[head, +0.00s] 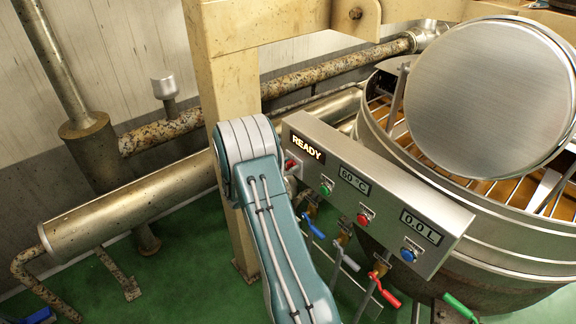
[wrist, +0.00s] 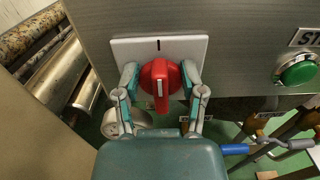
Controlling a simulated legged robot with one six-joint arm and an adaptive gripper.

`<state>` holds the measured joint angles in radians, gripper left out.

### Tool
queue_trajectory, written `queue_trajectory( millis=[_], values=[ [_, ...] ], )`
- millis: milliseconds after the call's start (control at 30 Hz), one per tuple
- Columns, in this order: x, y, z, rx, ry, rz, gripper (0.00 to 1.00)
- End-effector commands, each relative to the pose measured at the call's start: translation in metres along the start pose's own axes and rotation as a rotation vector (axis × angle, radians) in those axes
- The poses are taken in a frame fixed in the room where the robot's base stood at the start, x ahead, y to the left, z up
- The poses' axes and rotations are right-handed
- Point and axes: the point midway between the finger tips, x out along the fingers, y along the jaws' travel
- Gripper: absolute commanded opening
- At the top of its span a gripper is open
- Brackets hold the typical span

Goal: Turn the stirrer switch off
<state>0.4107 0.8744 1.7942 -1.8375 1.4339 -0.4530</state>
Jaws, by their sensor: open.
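The stirrer switch is a red rotary knob (wrist: 160,84) on a white plate (wrist: 160,47) in the wrist view. Its white line is vertical, in line with the black mark at the top of the plate. My gripper (wrist: 161,72) is open, with one finger on each side of the knob. I cannot tell whether the fingers touch it. In the head view the red knob (head: 290,164) shows at the left end of the steel control panel (head: 385,190), partly hidden by my arm. The "READY" display (head: 308,147) is lit.
The panel also has green (head: 326,189), red (head: 364,219) and blue (head: 408,254) buttons. Valves with coloured handles hang below it. The large kettle (head: 480,222) stands behind at right, its round lid (head: 490,98) raised. Rusty pipes (head: 160,134) and a beige post (head: 228,85) are at left.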

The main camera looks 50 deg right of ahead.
Motion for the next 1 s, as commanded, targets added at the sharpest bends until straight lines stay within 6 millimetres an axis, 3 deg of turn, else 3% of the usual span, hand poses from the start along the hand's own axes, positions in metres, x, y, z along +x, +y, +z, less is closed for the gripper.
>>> queue_trajectory(
  millis=[100,133,233,267,667,1000],
  values=[
    [-0.0014,0.0003,0.0006,0.000,-0.001,0.001,0.53],
    [-0.0016,0.0003,0.0006,0.000,-0.001,0.001,0.48],
    [-0.0019,0.0004,0.0007,0.000,-0.001,0.001,0.04],
    [-0.0019,0.0004,0.0007,0.000,-0.001,0.001,0.00],
    [-0.0008,0.0011,0.0003,-0.020,0.000,0.001,0.00],
    [0.0001,0.0038,-0.0004,-0.205,0.000,0.002,0.00]
  ],
)
